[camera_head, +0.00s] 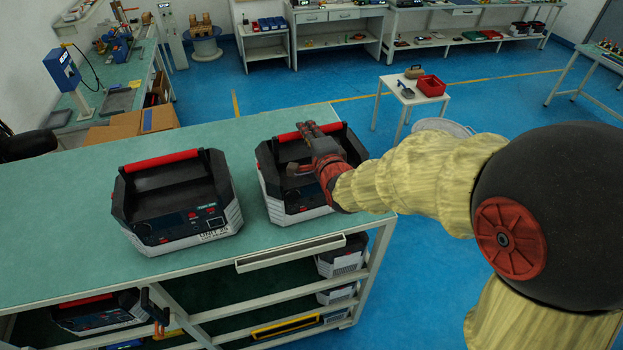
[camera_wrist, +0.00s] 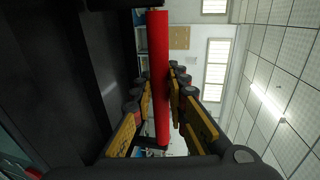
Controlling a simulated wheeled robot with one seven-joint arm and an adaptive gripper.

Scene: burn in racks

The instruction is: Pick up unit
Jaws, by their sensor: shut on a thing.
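Two black and grey units with red top handles are on the green tabletop. One unit (camera_head: 178,205) stands on the left, clear of my arm, with lettering on its lower front. The other unit (camera_head: 285,195) stands to its right, partly hidden behind my gripper and arm. My gripper (camera_head: 310,135) is at the red handle (camera_head: 285,137) of the right unit. In the wrist view the red handle (camera_wrist: 158,75) runs between the fingers of my gripper (camera_wrist: 160,95), which is shut on it. The right unit appears to rest on the table.
The green table (camera_head: 60,230) has free room at its left. More units (camera_head: 100,312) are on the shelf below. A white side table (camera_head: 395,90) with a red bin (camera_head: 431,86) stands behind at the right. Blue floor (camera_head: 470,95) is open there.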

